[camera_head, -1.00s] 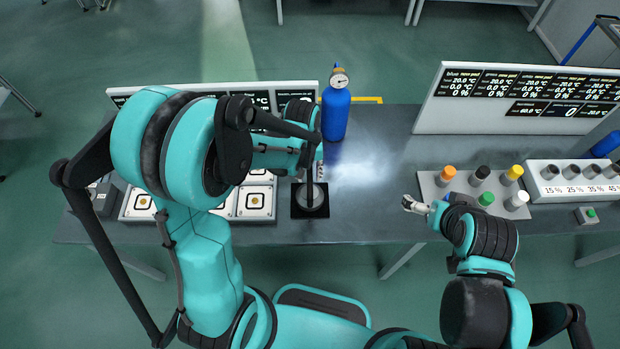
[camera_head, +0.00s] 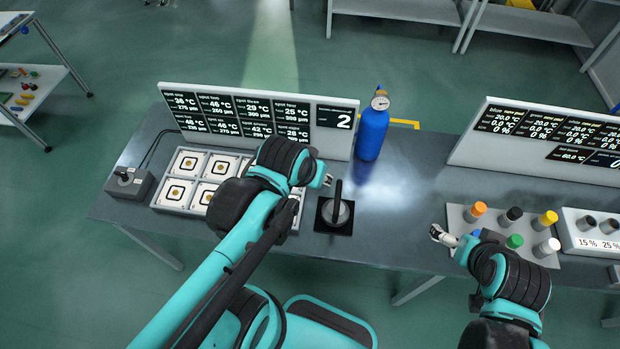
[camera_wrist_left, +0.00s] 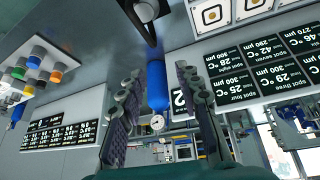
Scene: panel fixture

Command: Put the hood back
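The hood (camera_head: 338,212) is a grey round cover with an upright black handle. It sits on a black square pad (camera_head: 322,226) on the table, right of the panel of square spots (camera_head: 205,180). My left gripper (camera_head: 327,180) is just left of and above the handle, apart from it in the head view. In the left wrist view the left gripper (camera_wrist_left: 157,75) has its fingers spread with nothing between them; a dark handle shape (camera_wrist_left: 138,18) shows beyond the tips at the top. My right gripper (camera_head: 441,235) is by the coloured knobs; its finger gap is too small to tell.
A blue bottle with a gauge (camera_head: 371,135) stands behind the hood. A display board (camera_head: 340,150) stands behind the spots, a second (camera_head: 470,150) at right. A grey joystick box (camera_head: 130,184) is at left. A rack of coloured caps (camera_head: 462,222) is at right. Table between hood and rack is clear.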

